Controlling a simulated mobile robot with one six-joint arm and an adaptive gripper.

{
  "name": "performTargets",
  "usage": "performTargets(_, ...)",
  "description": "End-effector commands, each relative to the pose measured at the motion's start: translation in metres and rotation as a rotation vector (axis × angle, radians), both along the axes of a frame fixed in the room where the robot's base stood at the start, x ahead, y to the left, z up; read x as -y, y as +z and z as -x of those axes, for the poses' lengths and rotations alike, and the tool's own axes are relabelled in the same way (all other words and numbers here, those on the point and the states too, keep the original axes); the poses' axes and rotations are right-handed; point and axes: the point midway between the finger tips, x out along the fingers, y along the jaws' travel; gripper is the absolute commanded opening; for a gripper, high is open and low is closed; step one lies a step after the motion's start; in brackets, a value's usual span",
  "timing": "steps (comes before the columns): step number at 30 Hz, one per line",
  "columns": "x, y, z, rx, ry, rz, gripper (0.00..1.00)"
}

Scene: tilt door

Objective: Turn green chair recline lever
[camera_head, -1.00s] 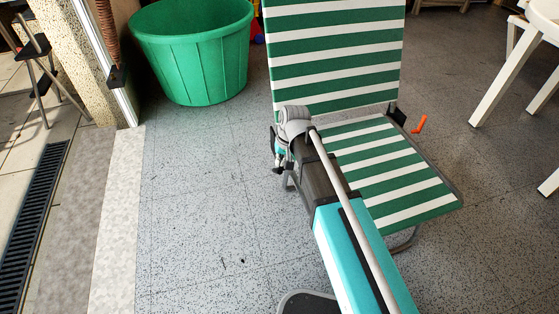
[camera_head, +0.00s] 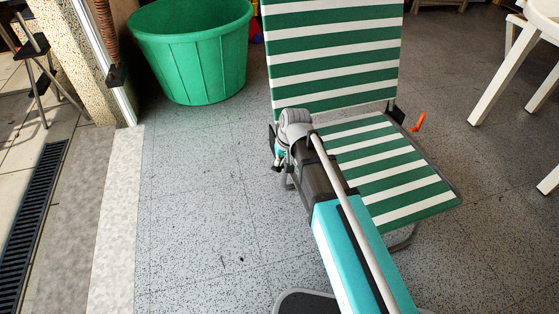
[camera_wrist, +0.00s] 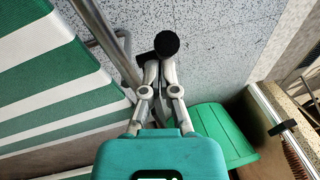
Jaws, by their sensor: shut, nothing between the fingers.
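The green and white striped chair (camera_head: 335,50) stands in the middle of the head view, with its seat toward the lower right. My gripper (camera_wrist: 158,64) is shut and empty, with both fingers close together beside the chair's metal side tube (camera_wrist: 105,42). A black round knob (camera_wrist: 167,43) shows at the fingertips in the wrist view; I cannot tell whether they touch it. In the head view, my wrist and arm hide most of the chair's left hinge area, and the fingers are too small to read. A black hinge part (camera_head: 397,114) shows on the chair's right side.
An orange handle-like piece (camera_head: 418,122) shows just right of the chair. A green tub (camera_head: 190,55) stands behind at the left and also shows in the wrist view (camera_wrist: 225,135). White furniture legs (camera_head: 498,75) are at the right. The speckled floor left of the chair is clear.

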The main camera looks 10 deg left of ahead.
Motion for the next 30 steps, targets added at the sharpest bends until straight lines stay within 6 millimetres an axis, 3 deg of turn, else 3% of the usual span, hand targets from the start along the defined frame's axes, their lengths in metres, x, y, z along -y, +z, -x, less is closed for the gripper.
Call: performTargets(30, 0.018, -0.024, 0.017, 0.0, -0.012, 0.001, 0.0)
